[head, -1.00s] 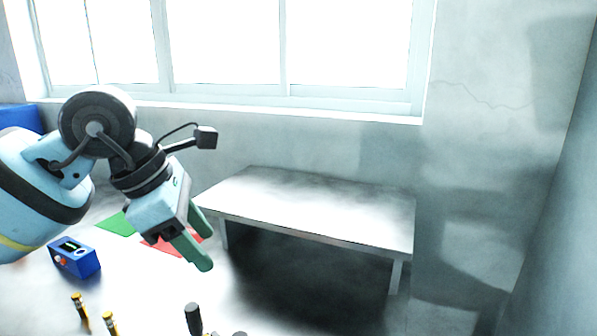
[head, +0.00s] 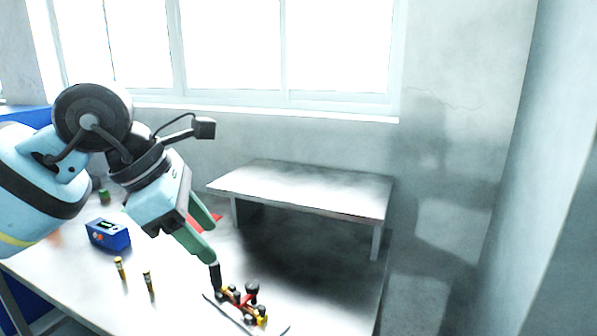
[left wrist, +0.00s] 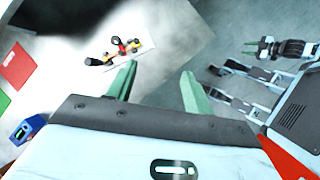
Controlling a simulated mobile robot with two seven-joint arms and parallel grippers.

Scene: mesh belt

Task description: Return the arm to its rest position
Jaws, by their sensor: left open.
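My left gripper (head: 213,240) hangs from my light-blue left arm at the left of the head view, its two green fingers pointing down and right. In the left wrist view (left wrist: 158,70) the fingers are apart with nothing between them. In the head view the fingers overlap the table area, close to a dark upright cylinder (head: 215,277). What may be my right gripper (left wrist: 262,44) shows small at the right of the left wrist view; its jaw state is unclear. The head view does not show it.
A pale table (head: 180,305) holds a blue box (head: 108,235), two yellow-black cylinders (head: 121,267) (head: 149,282) and a red, yellow and black assembly (head: 243,300). A partly covered red patch (head: 216,217) lies behind the fingers. A bare bench (head: 300,186) stands below the window.

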